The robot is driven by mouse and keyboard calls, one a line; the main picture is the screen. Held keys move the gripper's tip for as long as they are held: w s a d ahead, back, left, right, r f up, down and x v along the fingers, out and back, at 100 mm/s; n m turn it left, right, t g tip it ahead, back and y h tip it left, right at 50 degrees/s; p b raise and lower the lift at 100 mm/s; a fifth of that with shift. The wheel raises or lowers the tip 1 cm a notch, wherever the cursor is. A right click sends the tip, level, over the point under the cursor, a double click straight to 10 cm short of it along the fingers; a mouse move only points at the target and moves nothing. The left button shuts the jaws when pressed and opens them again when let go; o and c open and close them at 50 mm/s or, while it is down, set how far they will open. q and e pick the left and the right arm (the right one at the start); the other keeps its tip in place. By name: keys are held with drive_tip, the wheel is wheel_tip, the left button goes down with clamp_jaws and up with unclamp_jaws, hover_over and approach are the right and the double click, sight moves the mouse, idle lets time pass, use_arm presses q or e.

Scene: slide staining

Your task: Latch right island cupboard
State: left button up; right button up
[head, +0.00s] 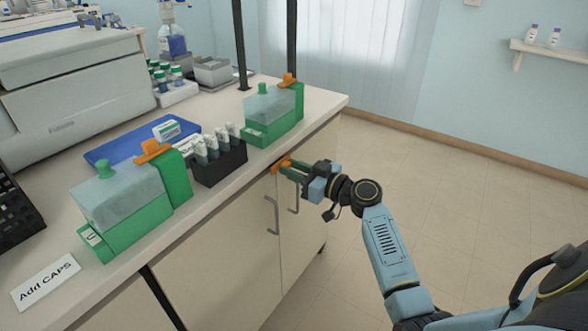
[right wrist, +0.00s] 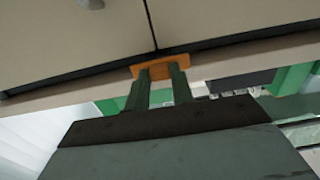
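The right island cupboard (head: 305,205) has pale doors with dark bar handles, and its doors look closed. An orange latch (head: 279,166) sits at the top of the doors, just under the counter edge. In the right wrist view the latch (right wrist: 160,67) is a flat orange piece by the door seam. My right gripper (head: 289,166) reaches it from the right. Its two green fingers (right wrist: 162,77) stand a little apart with their tips at the latch, and orange shows between them. I cannot tell whether they clamp it. My left gripper is out of view.
The counter (head: 325,104) above holds two green staining boxes (head: 130,232) (head: 262,140) with orange parts, a black rack (head: 222,165), a blue tray (head: 110,150) and an "Add CAPS" card (head: 45,282). The floor (head: 460,200) to the right is clear.

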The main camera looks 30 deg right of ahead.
drive_tip(key=shift+c, duration=1.1)
